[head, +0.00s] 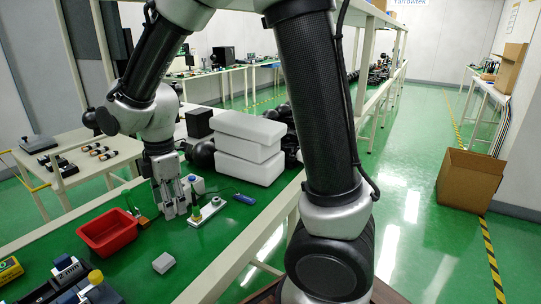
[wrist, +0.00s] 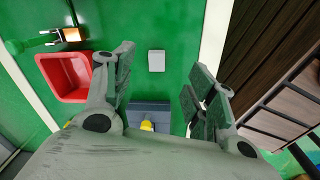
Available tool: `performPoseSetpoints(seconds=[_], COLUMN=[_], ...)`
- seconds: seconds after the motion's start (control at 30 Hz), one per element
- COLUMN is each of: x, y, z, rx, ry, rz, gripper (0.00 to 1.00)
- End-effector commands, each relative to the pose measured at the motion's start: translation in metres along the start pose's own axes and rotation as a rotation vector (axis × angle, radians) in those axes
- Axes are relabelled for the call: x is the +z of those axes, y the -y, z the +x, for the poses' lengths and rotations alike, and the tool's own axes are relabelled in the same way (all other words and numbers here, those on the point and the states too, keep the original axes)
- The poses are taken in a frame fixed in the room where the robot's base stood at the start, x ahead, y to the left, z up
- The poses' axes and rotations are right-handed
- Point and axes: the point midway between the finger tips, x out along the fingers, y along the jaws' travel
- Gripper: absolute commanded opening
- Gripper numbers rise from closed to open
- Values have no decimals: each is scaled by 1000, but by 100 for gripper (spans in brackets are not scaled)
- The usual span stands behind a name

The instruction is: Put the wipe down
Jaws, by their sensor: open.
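A small pale grey block, which looks like the wipe (head: 163,262), lies flat on the green tabletop near the front. In the wrist view the wipe (wrist: 156,60) shows between and beyond my open fingers, on the table and apart from them. My gripper (head: 174,212) points down over the table, behind the wipe in the head view. In the wrist view my gripper (wrist: 160,80) has its two fingers spread wide with nothing between them.
A red bin (head: 108,232) stands left of my gripper; it also shows in the wrist view (wrist: 66,76). A white switch strip (head: 207,212) lies just right of my gripper. A dark device with a yellow knob (head: 88,288) is at front left. Large white foam blocks (head: 248,148) stand behind.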

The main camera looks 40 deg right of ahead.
Motion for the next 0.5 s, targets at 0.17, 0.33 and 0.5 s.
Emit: performPoseSetpoints(seconds=[0.17,0.33,0.5], x=[92,159,193], y=[35,98,153], z=[-81,-130,-150], rx=[107,198,265], ry=[-54,-121,-188], rz=[549,1072,1454], gripper=[56,56,56])
